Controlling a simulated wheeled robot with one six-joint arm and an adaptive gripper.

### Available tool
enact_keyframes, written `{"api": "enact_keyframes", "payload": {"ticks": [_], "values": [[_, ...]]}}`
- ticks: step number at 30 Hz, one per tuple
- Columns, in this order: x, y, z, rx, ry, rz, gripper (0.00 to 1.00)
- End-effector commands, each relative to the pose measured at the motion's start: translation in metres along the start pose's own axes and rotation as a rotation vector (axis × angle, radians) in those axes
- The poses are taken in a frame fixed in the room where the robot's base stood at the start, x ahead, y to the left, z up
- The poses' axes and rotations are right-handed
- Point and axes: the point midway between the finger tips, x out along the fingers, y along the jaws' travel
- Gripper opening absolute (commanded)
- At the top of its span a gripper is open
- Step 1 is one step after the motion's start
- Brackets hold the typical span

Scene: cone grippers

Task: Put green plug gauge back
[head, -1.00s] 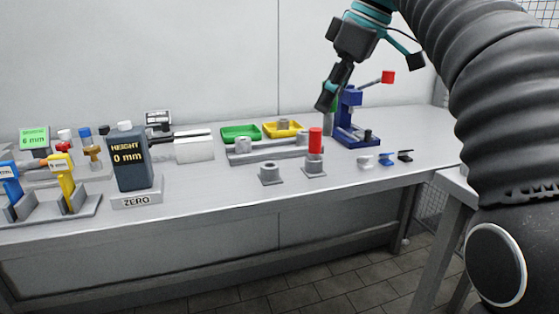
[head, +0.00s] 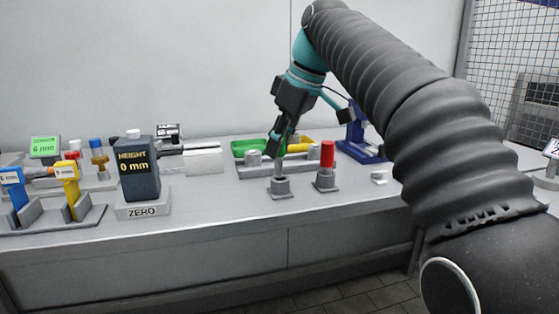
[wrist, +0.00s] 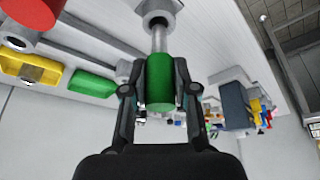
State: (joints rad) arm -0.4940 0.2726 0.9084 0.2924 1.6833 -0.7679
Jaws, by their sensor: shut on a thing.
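My gripper (head: 277,148) is shut on the green plug gauge (wrist: 160,85), gripping its green handle from both sides. The gauge's bare metal pin points away from the palm in the wrist view, towards a grey ring-topped holder (wrist: 158,12). In the head view the pin (head: 281,168) hangs upright and its lower end meets the top of the small grey holder (head: 280,188). I cannot tell how deep it sits. The green handle is mostly hidden by the fingers there.
A red plug gauge (head: 327,154) stands in the similar holder (head: 326,180) just to the right. Behind are a grey fixture (head: 264,171), a green tray (head: 240,148) and a yellow tray (head: 299,141). Bench space in front is clear.

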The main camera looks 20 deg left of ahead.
Motion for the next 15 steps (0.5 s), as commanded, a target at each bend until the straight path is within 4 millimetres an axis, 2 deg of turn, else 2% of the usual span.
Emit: {"api": "enact_keyframes", "payload": {"ticks": [1,6,14,15], "values": [[0.01,-0.001,0.005,0.001,-0.002,-0.001,0.0],[0.028,-0.001,0.012,0.001,-0.001,-0.001,0.0],[0.028,0.0,0.012,0.0,0.0,0.0,0.0],[0.029,0.0,0.012,0.0,0.0,0.0,0.38]]}}
